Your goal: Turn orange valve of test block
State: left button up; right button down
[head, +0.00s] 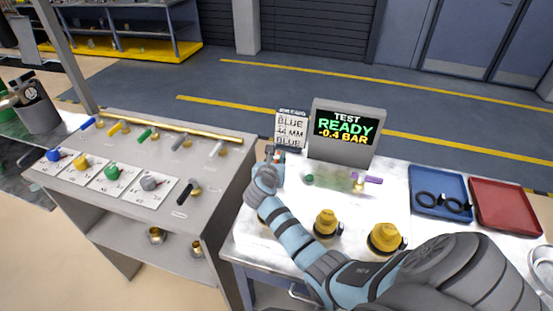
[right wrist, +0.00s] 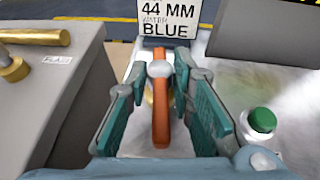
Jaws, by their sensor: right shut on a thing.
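The orange valve (right wrist: 160,112) shows in the right wrist view as an upright-looking orange lever with a round silver boss near its far end. My right gripper (right wrist: 160,100) has its two teal fingers on either side of the lever and is shut on it. In the head view my right gripper (head: 274,156) is at the left end of the pale test block (head: 337,180), and the orange lever is mostly hidden there. The block carries a green cap (head: 308,180) and a purple lever (head: 372,179). My left gripper is not in view.
A screen (head: 346,130) reading READY, -0.4 BAR stands behind the block, beside a sign (head: 290,130). Yellow-topped fittings (head: 326,222) stand in front. Blue (head: 425,211) and red (head: 490,188) trays lie right. A grey bench (head: 225,185) with several coloured valves stands left.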

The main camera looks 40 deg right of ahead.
aim_at(276, 160)
jog(key=shift+m+g+h, duration=0.4)
jog(key=shift+m, duration=0.1)
jog(key=c, duration=1.4)
grip_release()
notch_tip(276, 160, up, 10)
